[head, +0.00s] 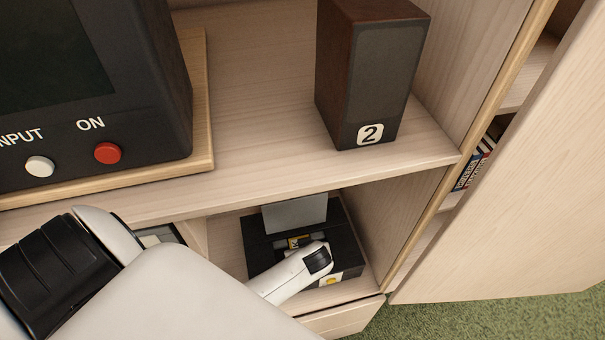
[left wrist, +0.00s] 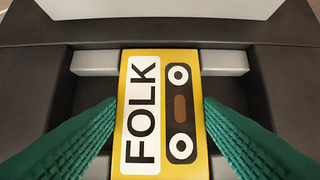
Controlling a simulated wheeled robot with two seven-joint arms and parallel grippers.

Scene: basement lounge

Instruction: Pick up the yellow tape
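The yellow tape (left wrist: 190,70) is a cassette marked "FOLK" with a dark reel window. It lies label up over the recess of a black player (left wrist: 30,75) in the left wrist view. The two green fingers of my left gripper (left wrist: 160,102) stand on either side of it, their tips at or very near its long edges. Whether they press on it, I cannot tell. In the head view a small yellow patch of the tape (head: 297,242) shows on the black player (head: 262,245) in the lower shelf; my white left wrist hides the fingers. My right gripper is not in view.
The player stands in a low wooden compartment with a grey raised lid (head: 295,215) behind the tape. Above it a shelf (head: 260,110) holds a speaker marked "2" (head: 375,80) and a dark monitor (head: 150,90). An open cabinet door (head: 520,200) stands at the right.

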